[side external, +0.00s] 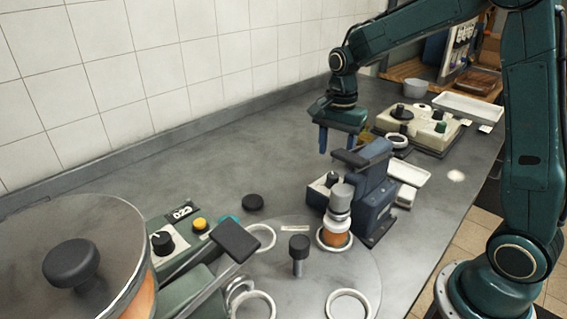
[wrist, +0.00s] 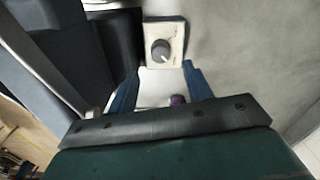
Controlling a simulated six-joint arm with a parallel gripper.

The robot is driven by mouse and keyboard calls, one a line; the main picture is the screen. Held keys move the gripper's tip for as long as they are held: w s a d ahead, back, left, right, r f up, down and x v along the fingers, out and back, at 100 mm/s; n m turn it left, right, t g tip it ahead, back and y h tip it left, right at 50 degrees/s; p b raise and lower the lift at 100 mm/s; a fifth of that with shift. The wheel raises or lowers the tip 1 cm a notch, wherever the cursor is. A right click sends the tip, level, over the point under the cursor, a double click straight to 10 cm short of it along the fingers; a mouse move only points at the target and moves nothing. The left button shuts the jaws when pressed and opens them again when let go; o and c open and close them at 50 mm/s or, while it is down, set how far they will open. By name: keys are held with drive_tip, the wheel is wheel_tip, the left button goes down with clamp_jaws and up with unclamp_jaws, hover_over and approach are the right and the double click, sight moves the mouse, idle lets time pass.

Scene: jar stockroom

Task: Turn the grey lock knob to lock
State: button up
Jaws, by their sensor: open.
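The grey lock knob (wrist: 160,49) is round, with a pale pointer line towards the lower right in the wrist view. It sits on a small cream plate (wrist: 178,30). In the side view the knob (side external: 332,179) looks dark, on a small cream box (side external: 318,192) beside the blue press (side external: 375,190). My gripper (wrist: 159,72) is open, its two blue fingers apart with nothing gripped. In the side view my gripper (side external: 341,150) hangs above and behind the knob, clear of it. Any lettering around the knob is too small to read.
A capped jar (side external: 338,220) stands under the press on the round turntable (side external: 310,270). A cream box with several dark and green knobs (side external: 420,125) lies behind. A green console (side external: 170,240) is at front left. The counter left of my gripper is clear.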

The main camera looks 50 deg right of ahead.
sight(333, 175)
drive_tip(key=shift+f, duration=3.95)
drive_tip(key=c, duration=1)
drive_tip(key=shift+o, duration=0.2)
drive_tip(key=shift+n, duration=0.4)
drive_tip(key=n, duration=0.2)
drive_tip(key=shift+n, duration=0.3)
drive_tip(key=shift+r+n, duration=0.1)
drive_tip(key=shift+n, duration=1.9)
